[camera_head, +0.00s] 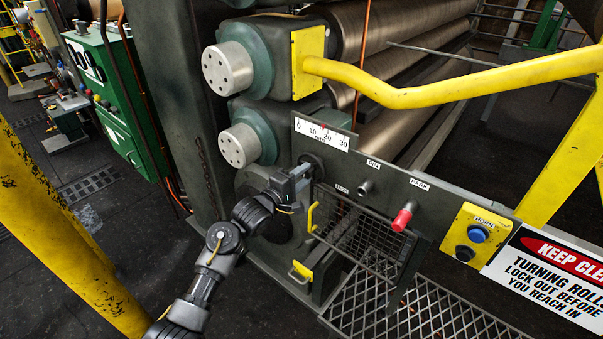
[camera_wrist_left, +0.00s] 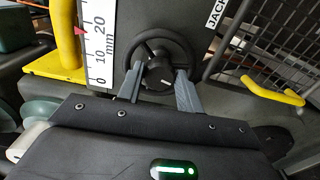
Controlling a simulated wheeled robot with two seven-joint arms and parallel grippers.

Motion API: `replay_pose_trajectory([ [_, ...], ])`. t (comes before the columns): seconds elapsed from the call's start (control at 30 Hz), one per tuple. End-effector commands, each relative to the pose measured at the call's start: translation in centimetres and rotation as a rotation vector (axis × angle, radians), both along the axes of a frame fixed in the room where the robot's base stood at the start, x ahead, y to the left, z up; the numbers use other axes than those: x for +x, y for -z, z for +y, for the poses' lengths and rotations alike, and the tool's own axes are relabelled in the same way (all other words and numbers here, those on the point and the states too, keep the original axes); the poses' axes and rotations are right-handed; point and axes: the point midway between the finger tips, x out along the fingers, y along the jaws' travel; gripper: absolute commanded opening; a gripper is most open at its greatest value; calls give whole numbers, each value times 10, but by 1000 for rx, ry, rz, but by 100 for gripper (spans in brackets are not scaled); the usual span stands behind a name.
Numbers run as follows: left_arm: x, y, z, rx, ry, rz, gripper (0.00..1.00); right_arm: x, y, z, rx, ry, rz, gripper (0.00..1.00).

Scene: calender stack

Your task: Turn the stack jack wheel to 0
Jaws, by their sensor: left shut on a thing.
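The dark jack wheel (camera_wrist_left: 160,48) with its round hub shows in the left wrist view on a dark panel. My left gripper (camera_wrist_left: 158,82) has its two grey fingers on either side of the hub, shut on the wheel. In the head view my left gripper (camera_head: 303,172) reaches the panel and hides most of the wheel. The white scale (camera_head: 321,134), marked 0 to 30, is above the wheel. Its red pointer (camera_head: 323,125) stands between 10 and 20, closer to 20; the red pointer (camera_wrist_left: 80,30) also shows in the wrist view. My right gripper is not in view.
A PIN knob (camera_head: 366,187), a red PARK knob (camera_head: 403,216) and a HORN box (camera_head: 467,235) are right of the wheel. A yellow rail (camera_head: 430,96) crosses above. A yellow handle (camera_head: 312,217) and a mesh guard (camera_head: 365,240) are below.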

Motion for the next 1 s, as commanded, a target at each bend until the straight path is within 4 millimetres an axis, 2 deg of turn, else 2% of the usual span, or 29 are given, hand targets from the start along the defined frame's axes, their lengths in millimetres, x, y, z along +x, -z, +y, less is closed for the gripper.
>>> replay_pose_trajectory([
  [0.67,0,1,0,54,1,-38,13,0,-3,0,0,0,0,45],
  [0.7,0,1,0,54,1,-38,41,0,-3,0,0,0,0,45],
  [0.83,0,1,0,54,1,-38,58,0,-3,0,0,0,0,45],
  [1.0,0,1,0,53,0,-39,58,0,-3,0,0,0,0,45],
])
